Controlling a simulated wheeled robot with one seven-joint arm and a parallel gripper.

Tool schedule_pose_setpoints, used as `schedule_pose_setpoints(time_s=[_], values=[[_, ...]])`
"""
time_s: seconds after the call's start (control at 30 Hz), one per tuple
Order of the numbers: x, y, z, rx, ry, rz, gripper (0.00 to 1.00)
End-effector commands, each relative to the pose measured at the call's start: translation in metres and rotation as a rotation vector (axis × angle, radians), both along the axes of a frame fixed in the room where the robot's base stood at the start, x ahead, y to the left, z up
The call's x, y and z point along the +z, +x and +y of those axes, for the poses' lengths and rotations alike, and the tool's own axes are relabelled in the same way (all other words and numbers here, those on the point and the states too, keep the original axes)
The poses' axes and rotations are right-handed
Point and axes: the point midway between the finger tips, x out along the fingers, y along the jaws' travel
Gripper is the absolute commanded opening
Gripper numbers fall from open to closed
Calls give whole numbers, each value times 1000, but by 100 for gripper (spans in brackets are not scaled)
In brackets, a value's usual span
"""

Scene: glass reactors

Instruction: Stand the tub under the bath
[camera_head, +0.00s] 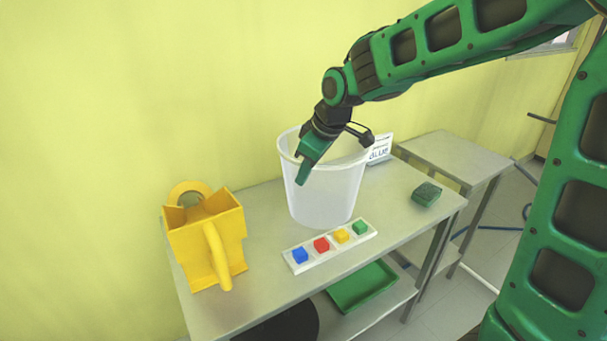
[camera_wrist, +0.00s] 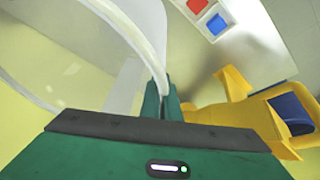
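The tub, a white translucent bucket (camera_head: 330,195), stands upright on the grey table. My gripper (camera_head: 303,176) points down at the left part of its rim, with one finger seen in front of the wall. In the wrist view the fingers (camera_wrist: 161,101) are close together with the tub's rim (camera_wrist: 135,35) running between them, so the gripper is shut on the tub's wall. The inner finger is hidden in the head view. I cannot make out a bath in either view.
A yellow holder (camera_head: 208,240) stands left of the tub. A white strip with coloured cubes (camera_head: 330,246) lies in front. A sign reading "BLUE" (camera_head: 379,150) is behind and a green sponge (camera_head: 426,194) lies right. A green tray (camera_head: 362,286) is on the lower shelf.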

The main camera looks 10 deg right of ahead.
Motion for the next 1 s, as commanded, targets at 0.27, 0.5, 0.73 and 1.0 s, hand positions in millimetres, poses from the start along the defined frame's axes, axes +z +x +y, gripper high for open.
schedule_pose_setpoints(time_s=[0.27, 0.5, 0.73, 1.0], values=[[-1, 0, 0, -1, 0, 0, 12], [-1, 0, 0, -1, 0, 1, 21], [7, -2, -3, -2, 0, -2, 21], [52, -17, -14, -5, 1, -4, 21]])
